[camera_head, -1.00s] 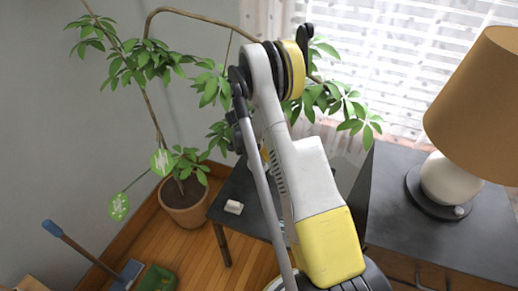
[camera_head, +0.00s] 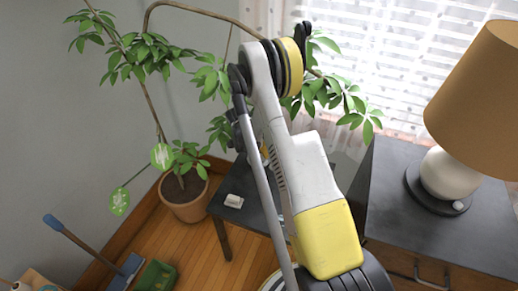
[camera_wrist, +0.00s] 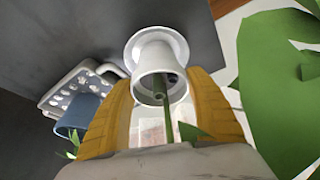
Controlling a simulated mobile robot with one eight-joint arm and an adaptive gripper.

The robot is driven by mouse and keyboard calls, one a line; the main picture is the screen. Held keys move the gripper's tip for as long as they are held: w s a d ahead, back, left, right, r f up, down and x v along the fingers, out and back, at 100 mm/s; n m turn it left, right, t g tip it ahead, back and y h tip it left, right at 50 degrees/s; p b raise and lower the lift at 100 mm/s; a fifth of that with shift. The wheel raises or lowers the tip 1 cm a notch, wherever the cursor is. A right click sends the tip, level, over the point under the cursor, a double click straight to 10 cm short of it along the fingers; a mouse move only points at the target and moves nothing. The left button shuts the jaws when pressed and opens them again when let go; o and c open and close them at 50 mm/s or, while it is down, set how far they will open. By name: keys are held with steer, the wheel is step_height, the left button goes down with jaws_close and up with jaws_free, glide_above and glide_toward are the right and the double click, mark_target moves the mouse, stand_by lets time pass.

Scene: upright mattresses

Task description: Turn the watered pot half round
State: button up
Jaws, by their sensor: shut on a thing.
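In the wrist view a small white pot (camera_wrist: 149,56) stands on a white saucer (camera_wrist: 130,50) on a dark surface, with a green stem at its mouth. My gripper (camera_wrist: 162,90) has its two yellow fingers on either side of the pot, shut on it near the rim. The exact contact is hard to make out. In the head view my arm hides the pot and the gripper. I cannot tell whether the pot is watered.
A blue pot (camera_wrist: 76,117) and a spotted grey tray (camera_wrist: 78,88) stand close by on the left. Large green leaves (camera_wrist: 275,75) crowd the right. A lamp (camera_head: 447,175) stands on a dark cabinet (camera_head: 400,225). A terracotta pot (camera_head: 186,208) stands left of the dark table (camera_head: 257,210).

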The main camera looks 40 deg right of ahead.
steer(key=o, duration=1.5)
steer(key=v, duration=1.2)
steer(key=s+a+r+n+t+y, duration=0.1)
steer(key=s+a+r+n+t, duration=0.2)
steer(key=a+r, duration=0.4)
steer(key=s+a+r+n+y, duration=0.1)
steer(key=s+a+r+n, duration=0.3)
steer(key=r, duration=0.6)
steer(key=s+a+r+n+t+y, duration=0.1)
steer(key=s+a+r+n, duration=0.1)
steer(key=s+a+n, duration=0.2)
steer(key=s+a+r+n+t+y, duration=0.1)
steer(key=s+a+r+n+t, duration=0.1)
steer(key=s+a+n, duration=0.3)
steer(key=s+a+r, duration=0.1)
steer(key=s+a, duration=0.3)
steer(key=s, duration=0.2)
steer(key=shift+s+a+t, duration=0.15)
steer(key=shift+s+t, duration=0.15)
steer(key=shift+s, duration=0.1)
